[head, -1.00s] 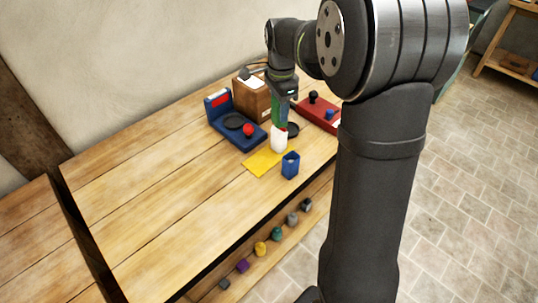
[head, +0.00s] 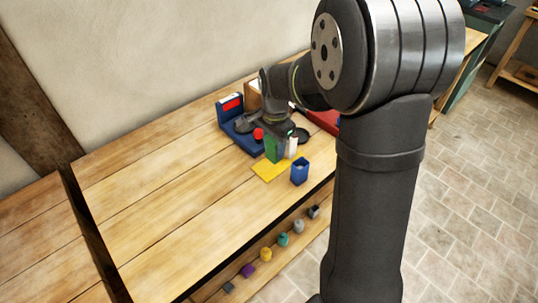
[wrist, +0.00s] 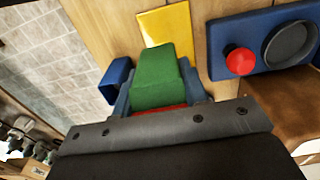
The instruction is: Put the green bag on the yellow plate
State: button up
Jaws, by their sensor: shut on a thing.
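The green bag (wrist: 158,80) is a boxy green block with a red part near my gripper's palm. My gripper (wrist: 157,92) is shut on it, with dark fingers along both its sides. In the head view the bag (head: 272,151) is upright below my gripper (head: 279,133), at the back edge of the yellow plate (head: 268,173). The yellow plate, a flat rectangle, also shows in the wrist view (wrist: 168,25), its near end hidden by the bag. I cannot tell whether the bag touches the plate.
A blue open box (head: 300,174) stands right of the plate, and a white item (head: 292,148) stands close behind it. A blue scale (head: 240,143) with a red knob (head: 258,134) is at the back left. The table's left and front are clear.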

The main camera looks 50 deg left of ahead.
aim_at(268, 155)
jog(key=shift+s+a+f, duration=0.45)
jog(key=shift+a+f, duration=0.05)
jog(key=shift+a, duration=0.25)
jog(key=shift+f, duration=2)
jog(key=o, duration=1.1)
jog(key=shift+f, duration=0.15)
notch_tip(268, 155, up, 12)
jog(key=shift+r, duration=0.2)
jog(key=shift+f, duration=0.1)
